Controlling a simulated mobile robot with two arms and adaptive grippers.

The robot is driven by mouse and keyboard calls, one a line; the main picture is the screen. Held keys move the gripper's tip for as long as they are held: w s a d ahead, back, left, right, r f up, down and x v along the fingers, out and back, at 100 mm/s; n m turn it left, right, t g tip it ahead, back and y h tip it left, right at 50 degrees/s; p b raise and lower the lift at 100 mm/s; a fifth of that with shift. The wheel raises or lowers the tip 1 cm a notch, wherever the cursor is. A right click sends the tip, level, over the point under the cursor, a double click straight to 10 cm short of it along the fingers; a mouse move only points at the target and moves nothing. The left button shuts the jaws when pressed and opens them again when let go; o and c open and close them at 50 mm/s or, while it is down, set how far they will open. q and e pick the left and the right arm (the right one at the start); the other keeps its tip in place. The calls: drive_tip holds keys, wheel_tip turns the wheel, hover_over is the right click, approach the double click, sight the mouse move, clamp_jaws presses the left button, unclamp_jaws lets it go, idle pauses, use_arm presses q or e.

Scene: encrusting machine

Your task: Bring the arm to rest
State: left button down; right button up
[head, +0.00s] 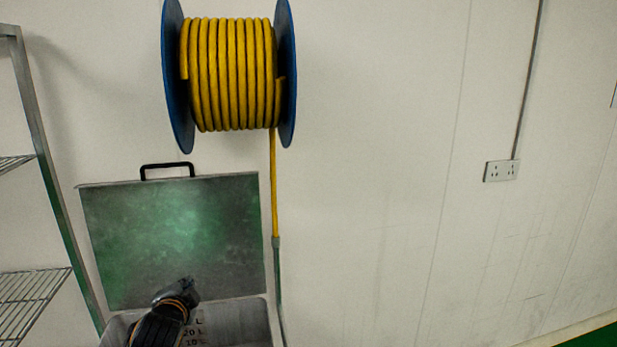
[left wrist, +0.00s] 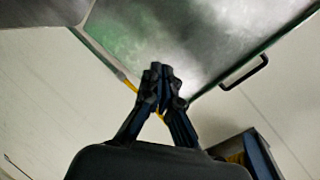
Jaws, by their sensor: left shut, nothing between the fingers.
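My left gripper (head: 184,287) shows low in the head view, in front of the lower part of a raised metal lid (head: 172,235) and above an open grey metal bin (head: 240,322). In the left wrist view the two dark fingers of the gripper (left wrist: 160,75) meet at their tips, with nothing between them. The lid also shows there (left wrist: 195,35), beyond the fingertips. My right gripper is in neither view. My left arm hides part of the bin's inside.
A blue reel (head: 286,75) of yellow hose (head: 230,75) hangs on the wall above the lid, its end running down at the right. A wire shelf rack (head: 45,160) stands at the left. A socket (head: 501,170) is on the wall. The right side is clear.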

use_arm(q)
drive_tip(key=s+d+f+n+g+h, duration=0.1)
drive_tip(key=s+d+f+n+g, duration=0.15)
drive_tip(key=s+f, duration=0.65)
drive_tip(key=s+d+f+n+g+h, duration=0.1)
drive_tip(key=s+d+f+n+g, duration=0.15)
drive_tip(key=s+f, duration=0.65)
drive_tip(key=s+d+f+n+g+h, duration=0.1)
drive_tip(key=s+n+g, duration=0.15)
drive_tip(key=s, duration=0.85)
drive_tip(key=s+d+f+n+g, duration=0.1)
drive_tip(key=s+d+g, duration=0.15)
drive_tip(key=s, duration=0.85)
wheel_tip(320, 180, down, 29)
drive_tip(key=s+g+b, duration=0.2)
drive_tip(key=s, duration=0.1)
drive_tip(key=s+a+f, duration=0.2)
drive_tip(key=s+f, duration=0.6)
drive_tip(key=s+a+f+g+b, duration=0.1)
drive_tip(key=s+f, duration=0.7)
drive_tip(key=shift+a+f, duration=0.35)
drive_tip(key=shift+a, duration=0.05)
